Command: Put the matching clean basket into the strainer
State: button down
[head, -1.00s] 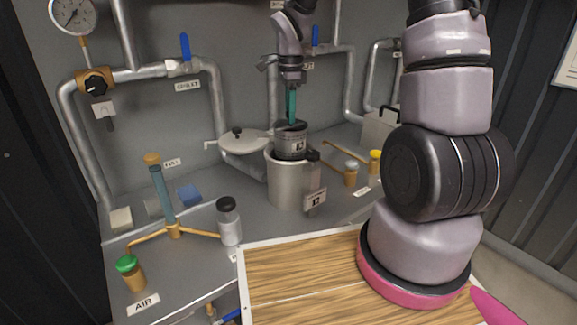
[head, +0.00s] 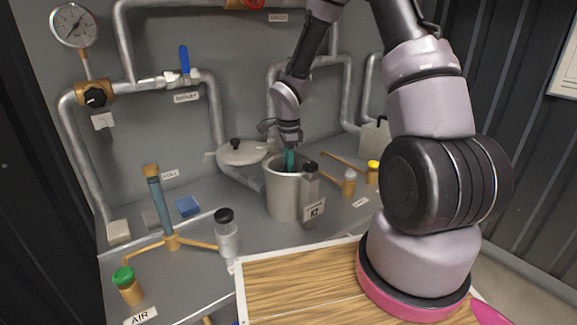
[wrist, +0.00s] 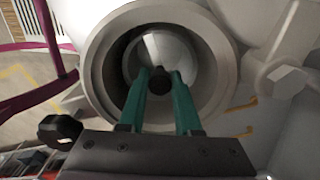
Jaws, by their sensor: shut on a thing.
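The grey strainer (head: 284,197) stands open-topped on the bench in the head view, with a label plate on its front right. My gripper (head: 289,160) points straight down into its mouth, with the teal fingers partly below the rim. In the wrist view my gripper (wrist: 161,76) is shut on the dark handle of the basket (wrist: 161,88), inside the round strainer opening (wrist: 95,65). The basket's body is hidden by the strainer wall in the head view. Whether it touches the bottom cannot be seen.
The strainer's round lid (head: 242,152) is swung aside at the left. A clear bottle with a black cap (head: 227,235) and a brown stand with a blue tube (head: 160,200) are on the left. Pipes run along the back wall. A wooden board (head: 300,285) lies in front.

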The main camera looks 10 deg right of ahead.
jog(key=c, duration=0.6)
grip_release()
jog(key=shift+f, duration=0.1)
notch_tip(320, 180, up, 12)
jog(key=s+d+r+n+t, duration=0.2)
jog(key=s+r+n, duration=0.15)
jog(key=r, duration=0.45)
jog(key=s+d+r+n+t, duration=0.1)
jog(key=s+d+r+n, duration=0.15)
jog(key=s+r, duration=0.4)
jog(key=s+d+r+n+t+y, duration=0.1)
jog(key=s+r+n+t+y, duration=0.1)
jog(key=s+r+n+t, duration=0.2)
jog(key=shift+s+d+r+n, duration=0.15)
jog(key=shift+s+r+n, duration=1.75)
jog(key=shift+s+r, duration=1.55)
jog(key=shift+s+f, duration=0.6)
jog(key=shift+f, duration=0.05)
